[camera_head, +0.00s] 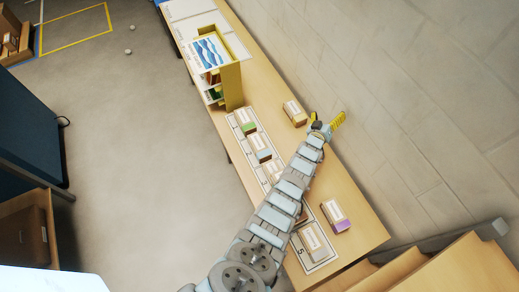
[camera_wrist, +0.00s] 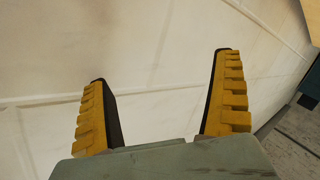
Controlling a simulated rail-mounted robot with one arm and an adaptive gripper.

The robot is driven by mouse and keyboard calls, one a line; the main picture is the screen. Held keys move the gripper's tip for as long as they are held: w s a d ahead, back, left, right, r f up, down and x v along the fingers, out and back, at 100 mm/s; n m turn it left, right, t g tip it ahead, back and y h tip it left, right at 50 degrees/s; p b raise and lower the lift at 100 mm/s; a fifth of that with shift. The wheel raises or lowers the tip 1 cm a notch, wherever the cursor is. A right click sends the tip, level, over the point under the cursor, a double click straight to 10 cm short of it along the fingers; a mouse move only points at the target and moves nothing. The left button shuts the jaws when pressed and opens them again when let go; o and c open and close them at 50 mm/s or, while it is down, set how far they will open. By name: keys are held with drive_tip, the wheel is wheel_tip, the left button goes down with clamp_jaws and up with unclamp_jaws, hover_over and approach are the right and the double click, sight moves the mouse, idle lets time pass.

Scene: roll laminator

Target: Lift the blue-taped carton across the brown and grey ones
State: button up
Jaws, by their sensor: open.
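My gripper (camera_head: 328,120) is above the table's right side, near the wall. In the wrist view my gripper (camera_wrist: 160,68) is open and empty, facing only pale wall. A tray (camera_head: 234,122) holds a row of cartons. One has green tape (camera_head: 248,127); the carton after it has pale bluish-grey tape (camera_head: 261,147). A further carton (camera_head: 273,168) is partly behind my arm. A greyish carton (camera_head: 314,240) sits at the slot marked 5. A brown-taped carton (camera_head: 295,113) lies outside the tray, left of my gripper. I cannot make out a clearly blue-taped carton; my arm hides the tray's middle.
A purple-taped carton (camera_head: 335,215) stands on the table right of the tray. A yellow-sided stand (camera_head: 232,86) with a wavy blue picture rises behind the tray. The wall (camera_head: 410,100) is close to the table's right edge. Wooden steps or shelves (camera_head: 460,270) are at lower right.

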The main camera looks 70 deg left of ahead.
drive_tip(key=s+a+f+n+g+h+b, duration=0.2)
drive_tip(key=a+f+g+b, duration=0.1)
drive_tip(key=a+f+g, duration=0.4)
wheel_tip(320, 180, up, 8)
drive_tip(key=n+g+h+b, duration=0.3)
drive_tip(key=g+h+b, duration=0.3)
drive_tip(key=h+b, duration=0.15)
hover_over(260, 144)
drive_tip(key=shift+f+b, duration=0.4)
drive_tip(key=shift+f, duration=5.6)
